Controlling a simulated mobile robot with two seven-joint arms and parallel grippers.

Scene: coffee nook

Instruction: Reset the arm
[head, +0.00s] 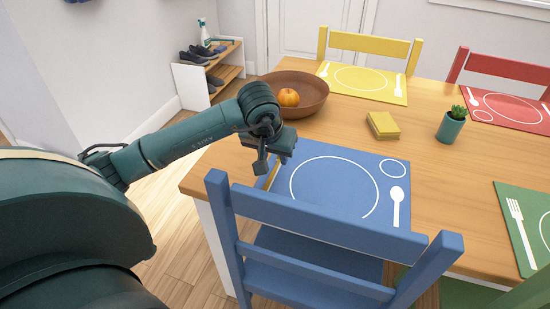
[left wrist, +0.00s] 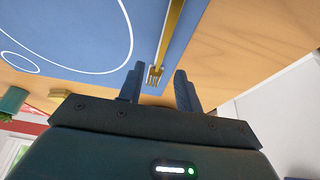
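My left gripper (head: 273,163) is over the left edge of the blue placemat (head: 340,190) on the wooden table. In the left wrist view its two fingers (left wrist: 158,76) are apart, with nothing held between them. A gold fork (left wrist: 169,40) lies along the placemat's edge, its tines appearing in the gap between the fingertips. In the head view only part of the fork (head: 272,176) shows, below the gripper. My right gripper is in neither view.
A blue chair (head: 320,222) stands at the near table edge. A brown bowl (head: 312,98) with an orange fruit (head: 288,97) is behind my left gripper. A yellow block-like item (head: 383,125) and a potted plant (head: 451,124) stand further right. Bare tabletop surrounds them.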

